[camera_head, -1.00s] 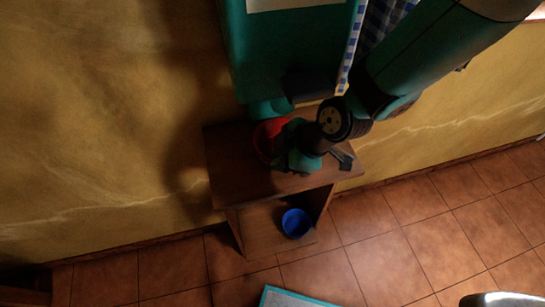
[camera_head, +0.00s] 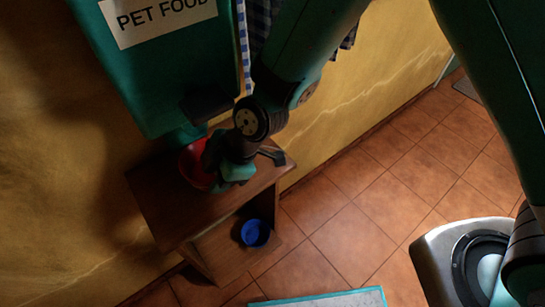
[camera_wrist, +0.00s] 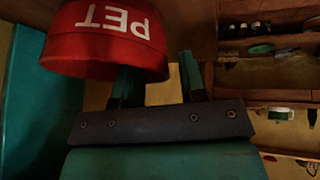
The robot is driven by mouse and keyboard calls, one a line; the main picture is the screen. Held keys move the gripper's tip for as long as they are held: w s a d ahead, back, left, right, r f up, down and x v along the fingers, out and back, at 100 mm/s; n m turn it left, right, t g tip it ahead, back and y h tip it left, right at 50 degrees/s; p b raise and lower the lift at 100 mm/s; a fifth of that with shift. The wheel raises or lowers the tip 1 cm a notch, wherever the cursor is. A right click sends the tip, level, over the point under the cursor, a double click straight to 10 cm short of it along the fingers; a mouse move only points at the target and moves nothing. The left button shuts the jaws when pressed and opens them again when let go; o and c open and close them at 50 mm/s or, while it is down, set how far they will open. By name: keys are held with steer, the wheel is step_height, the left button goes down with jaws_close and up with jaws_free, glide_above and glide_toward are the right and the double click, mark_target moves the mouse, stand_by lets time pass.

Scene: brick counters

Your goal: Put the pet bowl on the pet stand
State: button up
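The red pet bowl (camera_head: 191,166), lettered PET, appears at the top of a small wooden stand (camera_head: 152,200), beneath a pet food dispenser; its exact contact with the stand is hidden. In the wrist view the bowl (camera_wrist: 108,45) fills the upper left and covers part of the left finger. My gripper (camera_wrist: 160,82) has its two fingers spread, with a gap between the bowl's right edge and the right finger. In the head view my gripper is at the bowl's right side, and its fingertips are hard to make out there.
The teal dispenser (camera_head: 150,85) labelled PET FOOD hangs on the yellow wall above the stand. A blue bowl (camera_head: 254,233) is on the stand's lower shelf. A light mat with a teal edge (camera_head: 330,300) lies on the tiled floor. Open floor (camera_head: 360,215) extends to the right.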

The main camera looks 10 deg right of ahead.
steer(key=d+r+b, duration=0.2)
steer(key=d+r, duration=0.1)
steer(key=d, duration=1.1)
steer(key=s+d+r+m+h, duration=0.1)
steer(key=s+d+r+m, duration=0.3)
steer(key=r+m, duration=0.3)
steer(key=s+d+r+m+h, duration=0.1)
steer(key=s+d+r+m, duration=0.3)
steer(key=r+m, duration=0.3)
step_height(320, 180, up, 3)
steer(key=shift+s+d+f+m, duration=0.15)
steer(key=shift+s+m, duration=0.25)
steer(key=shift+s, duration=0.4)
